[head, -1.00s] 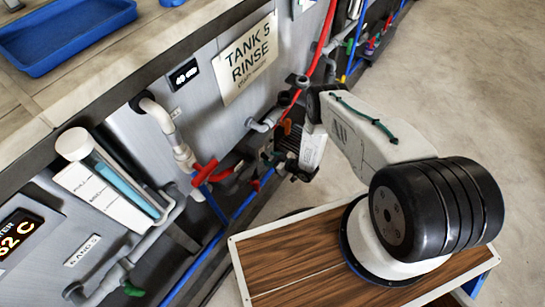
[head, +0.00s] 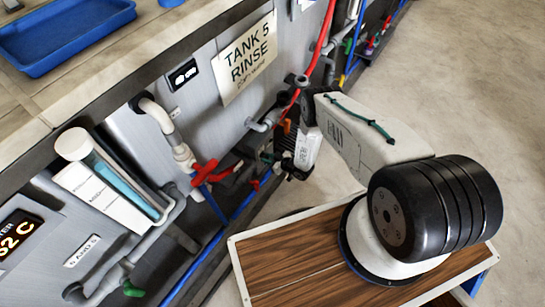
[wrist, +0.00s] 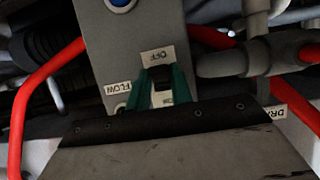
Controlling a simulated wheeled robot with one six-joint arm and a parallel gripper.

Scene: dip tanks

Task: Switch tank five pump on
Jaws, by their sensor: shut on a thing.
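The tank five panel with its "TANK 5 RINSE" sign (head: 247,58) is at the upper middle of the head view. My gripper (head: 288,168) is low at the pipework right of that sign; its fingertips are not clear there. In the wrist view, the green fingertips of my gripper (wrist: 161,92) are shut on a small black switch (wrist: 160,76) on a grey plate (wrist: 103,40). An upside-down "OFF" label (wrist: 162,56) sits just beyond the switch. Another label between the fingers is partly hidden. The switch's position is hard to tell.
A "FLOW" label (wrist: 118,88) and a blue round part (wrist: 120,3) are on the plate. Red hoses (wrist: 38,80) and a grey pipe fitting (wrist: 225,64) flank it closely. A red valve handle (head: 204,172) stands left of my gripper. Open floor (head: 470,80) lies right.

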